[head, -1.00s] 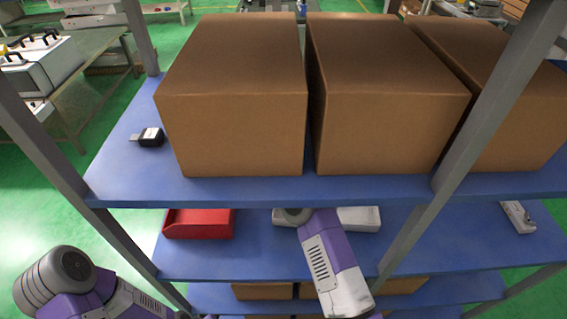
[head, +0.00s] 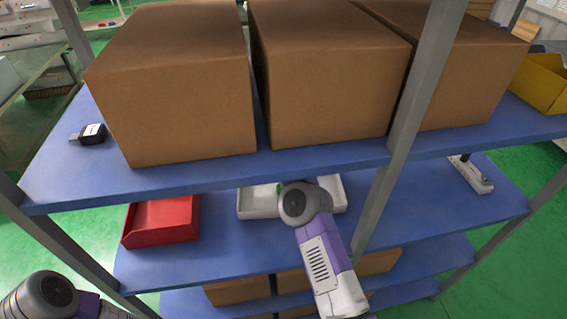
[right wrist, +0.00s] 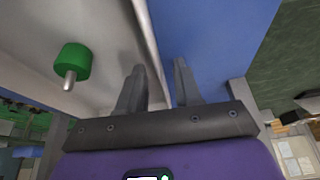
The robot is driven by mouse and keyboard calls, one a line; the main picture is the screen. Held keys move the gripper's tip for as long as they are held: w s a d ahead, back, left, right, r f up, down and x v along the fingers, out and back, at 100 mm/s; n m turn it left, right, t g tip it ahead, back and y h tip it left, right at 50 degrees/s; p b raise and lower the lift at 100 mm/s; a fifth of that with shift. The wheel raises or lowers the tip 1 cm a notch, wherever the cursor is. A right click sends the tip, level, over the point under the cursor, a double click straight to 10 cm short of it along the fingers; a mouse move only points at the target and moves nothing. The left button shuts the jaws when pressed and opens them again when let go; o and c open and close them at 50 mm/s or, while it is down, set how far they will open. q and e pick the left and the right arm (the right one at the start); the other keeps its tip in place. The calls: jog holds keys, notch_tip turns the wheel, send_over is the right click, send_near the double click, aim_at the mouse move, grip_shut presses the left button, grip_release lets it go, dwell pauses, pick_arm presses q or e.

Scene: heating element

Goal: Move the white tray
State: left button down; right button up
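The white tray (head: 258,201) sits on the blue second shelf in the head view, with its middle hidden by my right arm. In the right wrist view its pale wall (right wrist: 146,28) runs between the two fingers of my right gripper (right wrist: 159,82). The fingers are apart, one on each side of the wall, with a gap showing. A green cylinder with a metal pin (right wrist: 74,63) is inside the tray. My right gripper is hidden in the head view. My left arm shows at the lower left, but its gripper is out of view.
A red bin (head: 163,218) stands left of the tray on the same shelf. Large cardboard boxes (head: 185,100) fill the shelf above. A grey post (head: 420,85) rises to the right. A white power strip (head: 470,175) lies farther right; shelf surface between is clear.

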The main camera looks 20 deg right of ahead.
jog(key=shift+s+d+f+b, duration=0.1)
jog(key=shift+d+f+b, duration=0.2)
jog(key=shift+f, duration=0.3)
grip_shut()
